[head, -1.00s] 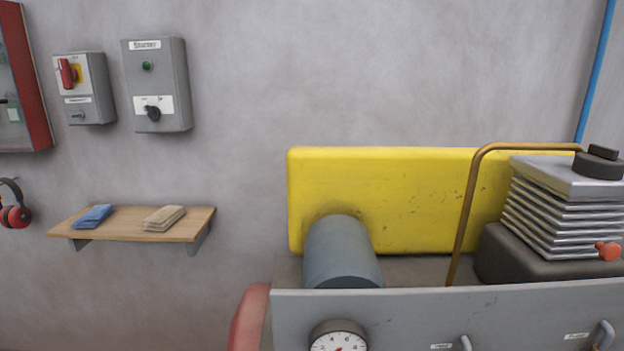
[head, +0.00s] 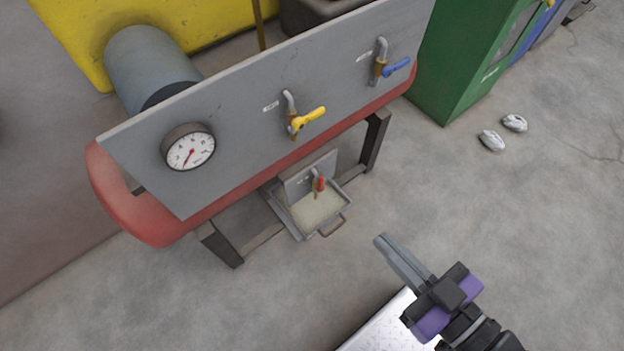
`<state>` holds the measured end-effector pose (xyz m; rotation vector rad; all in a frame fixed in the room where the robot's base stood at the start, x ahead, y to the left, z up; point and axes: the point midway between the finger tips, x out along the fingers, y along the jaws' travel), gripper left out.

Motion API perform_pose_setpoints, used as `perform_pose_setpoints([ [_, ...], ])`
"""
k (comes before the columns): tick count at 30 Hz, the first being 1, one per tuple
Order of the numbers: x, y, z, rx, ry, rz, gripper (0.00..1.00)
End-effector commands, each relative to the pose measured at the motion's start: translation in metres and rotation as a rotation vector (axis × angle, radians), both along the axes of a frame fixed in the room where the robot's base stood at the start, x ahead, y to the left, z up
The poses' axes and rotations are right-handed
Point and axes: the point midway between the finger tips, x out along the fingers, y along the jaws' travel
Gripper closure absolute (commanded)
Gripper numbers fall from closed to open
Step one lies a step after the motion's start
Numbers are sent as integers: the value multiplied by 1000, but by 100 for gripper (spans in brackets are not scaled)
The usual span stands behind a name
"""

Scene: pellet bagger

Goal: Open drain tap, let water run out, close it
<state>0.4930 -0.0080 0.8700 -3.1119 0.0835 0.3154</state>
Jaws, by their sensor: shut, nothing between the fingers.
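The drain tap is most likely the low one with a red handle (head: 321,184), on a small grey plate under the red tank (head: 150,215). A metal tray (head: 333,231) with a handle stands on the floor below it, with a pale, murky layer inside. I cannot make out any stream from the tap. Higher on the grey panel are a yellow-handled tap (head: 309,119) and a blue-handled tap (head: 396,68). My gripper (head: 381,239) is shut and empty, in front and to the right of the tray, apart from it.
A round gauge (head: 188,147) is on the panel's left. Dark legs (head: 375,140) of the tank frame stand either side of the tray. A green cabinet (head: 455,60) stands at right, with two crumpled pale objects (head: 492,141) on the floor. The floor in front is clear.

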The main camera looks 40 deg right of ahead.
Motion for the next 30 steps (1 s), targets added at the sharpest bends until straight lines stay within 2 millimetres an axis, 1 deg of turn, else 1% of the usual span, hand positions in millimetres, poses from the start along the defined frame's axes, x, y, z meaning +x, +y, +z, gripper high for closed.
perform_pose_setpoints([
  [1, 12, -3, -39, 4, -22, -24, 100],
  [2, 18, -4, -53, 6, -33, -35, 100],
  [3, 26, -6, -72, 7, -46, -50, 100],
  [5, 39, -10, -101, -8, -63, -69, 100],
  [6, 48, -12, -121, -28, -74, -78, 100],
  [8, 63, -15, -152, -70, -87, -91, 100],
  [9, 73, -18, -173, -104, -94, -99, 100],
  [11, 89, -22, -203, -165, -102, -109, 100],
  [12, 100, -25, -224, -210, -107, -115, 100],
  [14, 118, -31, -254, -289, -112, -122, 100],
  [15, 130, -34, -275, -345, -111, -124, 100],
  [17, 149, -41, -306, -443, -109, -129, 100],
  [18, 162, -46, -327, -515, -104, -130, 100],
  [20, 183, -54, -357, -634, -95, -129, 100],
  [21, 197, -59, -379, -727, -85, -127, 100],
  [24, 225, -70, -421, -970, -47, -108, 100],
  [25, 231, -72, -431, -1040, -32, -98, 100],
  [27, 239, -73, -447, -1190, -1, -70, 100],
  [29, 238, -68, -456, -1299, 27, -39, 100],
  [30, 234, -65, -464, -1361, 46, -19, 100],
])
